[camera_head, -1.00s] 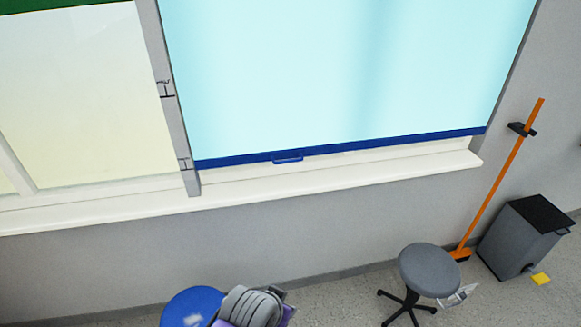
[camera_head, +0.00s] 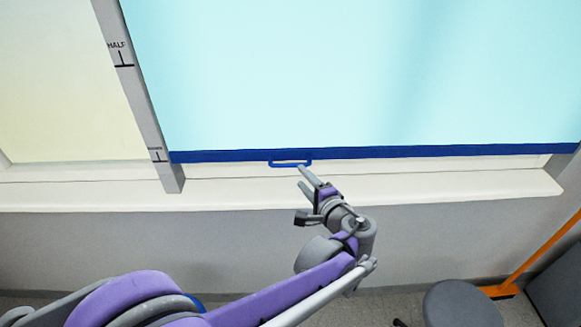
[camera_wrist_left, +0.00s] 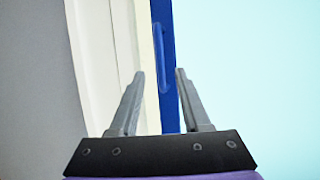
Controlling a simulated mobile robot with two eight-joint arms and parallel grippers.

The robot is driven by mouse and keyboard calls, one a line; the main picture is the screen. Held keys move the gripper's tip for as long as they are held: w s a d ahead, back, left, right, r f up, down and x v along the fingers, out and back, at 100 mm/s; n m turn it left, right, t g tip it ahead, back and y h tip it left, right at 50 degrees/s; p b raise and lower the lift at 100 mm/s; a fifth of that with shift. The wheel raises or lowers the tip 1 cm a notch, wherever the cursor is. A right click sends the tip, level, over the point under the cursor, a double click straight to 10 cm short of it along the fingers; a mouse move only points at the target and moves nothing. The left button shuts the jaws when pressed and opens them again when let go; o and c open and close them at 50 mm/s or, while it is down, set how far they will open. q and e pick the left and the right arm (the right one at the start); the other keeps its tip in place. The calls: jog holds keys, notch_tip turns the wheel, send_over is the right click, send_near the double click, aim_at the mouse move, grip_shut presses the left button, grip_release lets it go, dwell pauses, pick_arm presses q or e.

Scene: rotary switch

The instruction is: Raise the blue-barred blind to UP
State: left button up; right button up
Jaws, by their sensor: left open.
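The pale blue blind (camera_head: 350,75) hangs low over the window, with a dark blue bar (camera_head: 400,151) along its bottom edge. The bar sits just above the white sill, level with the lower mark on the grey side post. A blue loop handle (camera_head: 290,163) hangs from the bar. My left gripper (camera_head: 306,180) is just below the handle in the head view. In the left wrist view the bar (camera_wrist_left: 166,60) and handle (camera_wrist_left: 162,45) lie between the open fingers of the left gripper (camera_wrist_left: 159,75), beyond their tips. My right gripper is not in view.
The grey post (camera_head: 137,90) carries a HALF mark and a lower mark left of the blind. The white sill (camera_head: 400,190) runs under it. A grey stool (camera_head: 460,305) and an orange pole (camera_head: 545,245) stand at the lower right.

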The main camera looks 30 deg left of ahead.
aim_at(290, 165)
pick_arm(q)
jog(key=x, duration=0.8)
jog(key=shift+a, duration=0.2)
grip_shut()
dwell(1.1)
